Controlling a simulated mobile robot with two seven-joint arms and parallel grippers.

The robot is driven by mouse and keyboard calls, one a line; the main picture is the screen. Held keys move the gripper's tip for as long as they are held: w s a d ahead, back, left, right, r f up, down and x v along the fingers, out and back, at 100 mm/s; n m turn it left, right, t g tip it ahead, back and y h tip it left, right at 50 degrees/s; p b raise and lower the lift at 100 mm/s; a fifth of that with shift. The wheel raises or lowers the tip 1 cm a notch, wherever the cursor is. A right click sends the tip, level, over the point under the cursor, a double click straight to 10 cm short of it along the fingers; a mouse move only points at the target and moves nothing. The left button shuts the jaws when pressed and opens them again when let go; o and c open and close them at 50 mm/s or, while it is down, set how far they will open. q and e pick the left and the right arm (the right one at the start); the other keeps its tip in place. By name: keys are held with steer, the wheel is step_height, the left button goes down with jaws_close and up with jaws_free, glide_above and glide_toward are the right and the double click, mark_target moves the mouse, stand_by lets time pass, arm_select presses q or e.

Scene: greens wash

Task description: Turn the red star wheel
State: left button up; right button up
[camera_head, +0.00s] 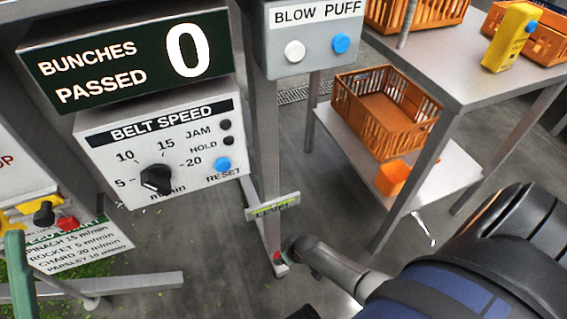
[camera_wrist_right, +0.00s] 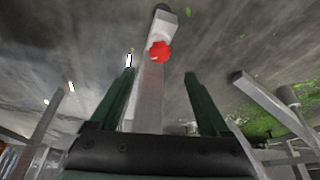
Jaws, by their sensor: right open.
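The red star wheel (camera_wrist_right: 160,50) shows in the right wrist view, on the foot end of a grey metal post (camera_wrist_right: 152,88). In the head view it is a small red spot (camera_head: 277,257) low on the post, under the green-and-white level label (camera_head: 272,206). My right gripper (camera_wrist_right: 159,73) is open. Its two dark green fingers stand apart on either side of the post in the picture, with the wheel beyond their tips and nothing visibly held between them. In the head view its fingers cannot be made out.
A control panel with a belt speed knob (camera_head: 156,179) stands at left, and a blow puff box (camera_head: 311,40) tops the post. A metal table (camera_head: 465,75) with an orange crate (camera_head: 375,115) on its lower shelf stands at right. Bare floor surrounds the post foot.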

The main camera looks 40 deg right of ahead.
steer(key=p+v, duration=0.1)
steer(key=v, duration=0.2)
stand_by(0.4)
